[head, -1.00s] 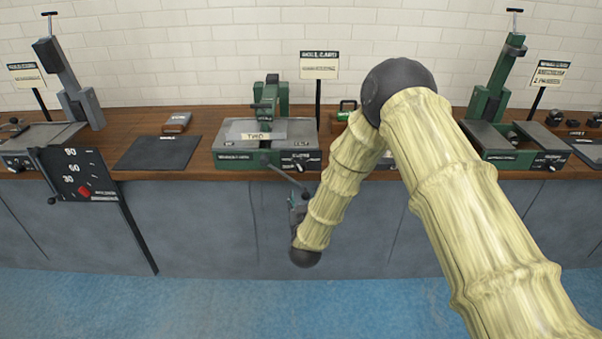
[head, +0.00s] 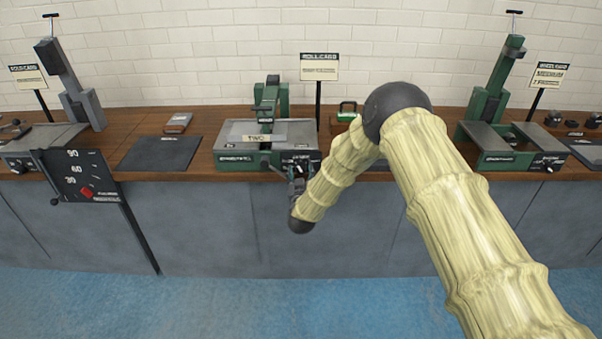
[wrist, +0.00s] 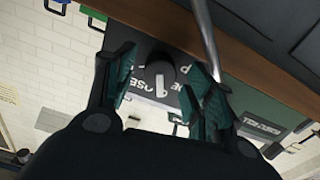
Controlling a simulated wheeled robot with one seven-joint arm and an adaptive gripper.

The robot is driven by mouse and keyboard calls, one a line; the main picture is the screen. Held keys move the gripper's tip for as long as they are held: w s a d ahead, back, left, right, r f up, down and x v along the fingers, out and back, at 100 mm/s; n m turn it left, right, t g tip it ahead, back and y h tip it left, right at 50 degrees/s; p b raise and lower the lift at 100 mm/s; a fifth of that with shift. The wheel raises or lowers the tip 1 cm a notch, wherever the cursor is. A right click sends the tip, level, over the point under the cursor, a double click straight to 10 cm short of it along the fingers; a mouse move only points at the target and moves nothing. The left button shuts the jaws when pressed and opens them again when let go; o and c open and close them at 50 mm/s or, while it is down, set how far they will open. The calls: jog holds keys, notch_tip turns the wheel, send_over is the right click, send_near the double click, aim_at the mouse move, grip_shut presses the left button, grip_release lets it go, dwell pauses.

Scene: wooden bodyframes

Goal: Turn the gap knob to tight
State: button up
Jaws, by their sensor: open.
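The gap knob (wrist: 160,74) is a dark round knob with a white pointer mark, on the dark front panel of the middle green machine (head: 235,160). White lettering is partly visible around it, but I cannot read which setting the pointer marks. My gripper (wrist: 156,66) is open, with one teal-padded finger on each side of the knob in the wrist view. I cannot tell whether either finger touches it. In the head view my gripper (head: 296,181) is small, just in front of the panel's lower edge, and hides part of it.
A thin metal lever (wrist: 204,35) passes close by the right finger in the wrist view. The wooden bench (head: 215,115) runs behind, with a sign (head: 319,67) behind the middle machine. A grey machine (head: 75,95) and another green one (head: 497,100) stand at the sides.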

jog(key=shift+w, duration=0.15)
jog(key=c, duration=1)
